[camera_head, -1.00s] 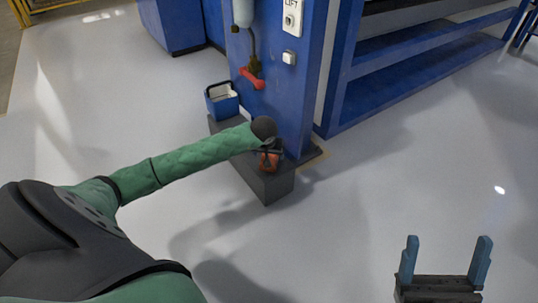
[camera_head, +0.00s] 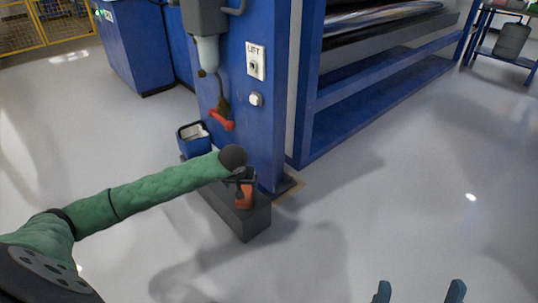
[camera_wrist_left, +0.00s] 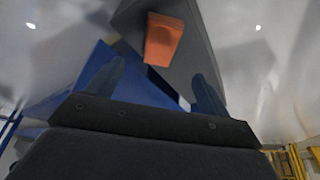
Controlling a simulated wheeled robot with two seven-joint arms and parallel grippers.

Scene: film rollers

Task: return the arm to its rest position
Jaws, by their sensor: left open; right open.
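My left arm (camera_head: 150,195), in a green sleeve, reaches in from the left of the head view to a dark grey block at the foot of the blue column. Its gripper (camera_head: 243,180) is small there and partly hidden by the wrist. In the left wrist view the left gripper (camera_wrist_left: 160,88) has its two blue fingers apart with nothing between them. An orange item (camera_wrist_left: 162,38) stands on the grey block beyond the fingertips; it also shows in the head view (camera_head: 244,196). My right gripper (camera_head: 419,292) is open and empty at the bottom edge; only its fingertips show.
The grey block (camera_head: 245,226) stands against the blue column (camera_head: 262,130), which carries a LIFT switch panel (camera_head: 256,62). A blue bin (camera_head: 194,142) is behind the arm. A red-handled tool (camera_head: 221,120) hangs on the column. Open pale floor lies to the right.

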